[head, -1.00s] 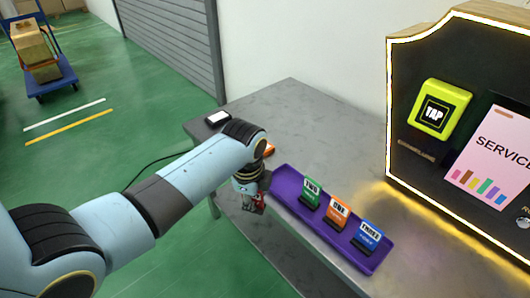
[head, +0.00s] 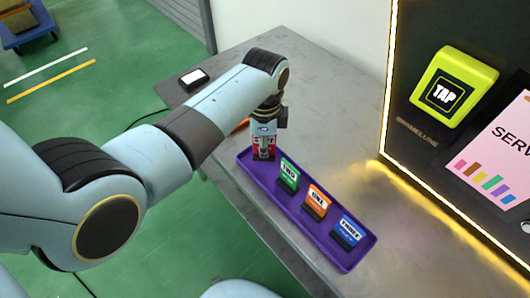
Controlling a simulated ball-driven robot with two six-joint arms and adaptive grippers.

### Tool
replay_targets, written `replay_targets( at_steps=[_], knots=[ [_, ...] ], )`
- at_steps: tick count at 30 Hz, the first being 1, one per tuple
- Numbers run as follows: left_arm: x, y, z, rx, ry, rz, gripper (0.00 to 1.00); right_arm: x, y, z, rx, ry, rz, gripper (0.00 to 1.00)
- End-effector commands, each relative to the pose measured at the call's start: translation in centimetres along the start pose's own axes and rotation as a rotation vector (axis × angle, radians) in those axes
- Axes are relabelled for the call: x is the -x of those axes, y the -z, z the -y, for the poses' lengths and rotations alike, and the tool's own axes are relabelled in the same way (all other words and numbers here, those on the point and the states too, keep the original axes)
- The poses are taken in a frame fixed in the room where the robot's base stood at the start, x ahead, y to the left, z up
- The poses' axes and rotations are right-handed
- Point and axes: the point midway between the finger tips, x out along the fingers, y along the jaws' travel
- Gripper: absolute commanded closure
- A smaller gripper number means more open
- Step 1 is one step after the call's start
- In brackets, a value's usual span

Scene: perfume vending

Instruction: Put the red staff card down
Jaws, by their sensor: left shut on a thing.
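My left gripper (head: 264,152) is shut on the red staff card (head: 256,142). Only small red parts of the card show between and beside the fingers. The gripper points down at the far left end of the purple tray (head: 345,268); I cannot tell whether the card touches the tray. In the tray stand a green card marked TWO (head: 289,173), an orange card (head: 318,200) and a blue card marked THREE (head: 349,231), each in a dark holder. My right gripper is not in view.
A lit black vending machine with a yellow-green TAP reader (head: 453,87) stands at right. A small black box with a white top (head: 195,79) sits at the grey table's (head: 330,100) back left. An orange thing (head: 240,125) is partly hidden behind my arm.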

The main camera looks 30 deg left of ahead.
Motion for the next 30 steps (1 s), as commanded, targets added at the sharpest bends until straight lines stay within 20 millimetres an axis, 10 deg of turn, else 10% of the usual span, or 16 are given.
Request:
replay_targets(
  at_steps=[16,22,30],
  knots=[
    [-2.8,0.0,0.0,0.0,-0.001,0.0,1.0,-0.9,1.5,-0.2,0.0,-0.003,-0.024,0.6],
    [-2.8,0.0,0.0,0.0,0.0,0.0,0.69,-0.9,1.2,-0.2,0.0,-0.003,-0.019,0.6],
    [-2.7,0.0,0.0,0.0,0.0,0.0,0.69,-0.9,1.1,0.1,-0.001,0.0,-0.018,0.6]
  ],
)
